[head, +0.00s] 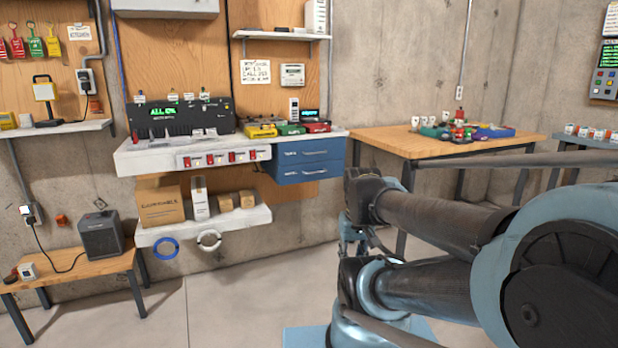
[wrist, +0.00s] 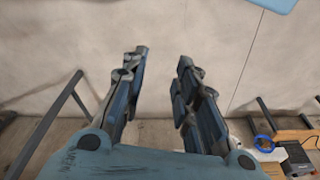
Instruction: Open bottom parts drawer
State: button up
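A blue parts drawer unit (head: 281,168) hangs under the right end of the white wall bench in the head view. It has two drawers with pale bar handles. The bottom parts drawer (head: 309,173) looks shut, flush below the top drawer (head: 309,154). In the wrist view my gripper (wrist: 162,56) is open, its two fingers apart with only bare floor between them. It is not touching the drawers. In the head view my arm fills the right side, and the gripper cannot be made out clearly there. The drawer unit cannot be made out in the wrist view.
A wooden table (head: 440,146) with small items stands right of the drawers. A lower shelf (head: 205,227) with boxes is below left. A low wooden bench (head: 70,272) with a dark heater (head: 101,235) stands at left. The floor before the drawers is clear.

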jog(key=w+a+r+m+t+y, duration=0.2)
jog(key=w+r, duration=0.1)
jog(key=w, duration=0.7)
jog(key=w+a+r+m+t+y, duration=0.1)
jog(key=w+a+r+m+t, duration=0.15)
jog(key=w, duration=0.75)
jog(key=w+a+r+m+t+y, duration=0.1)
jog(key=w+a+r+y, duration=0.15)
jog(key=w, duration=0.75)
jog(key=w+d+f+m+t, duration=0.2)
jog(key=w+d+m+t, duration=0.25)
jog(key=w, duration=0.75)
jog(key=w+d+f+m+t, duration=0.2)
jog(key=w+d+m+t, duration=0.3)
jog(key=w, duration=0.7)
jog(key=w+a+f+g, duration=0.1)
jog(key=w+a, duration=0.1)
jog(key=w, duration=0.6)
jog(key=w+a+f+g, duration=0.1)
jog(key=w+a+f, duration=0.1)
jog(key=w, duration=0.6)
jog(key=shift+w+a+f+h, duration=0.2)
jog(key=shift+a+f+h, duration=0.05)
jog(key=shift+h, duration=0.1)
grip_shut()
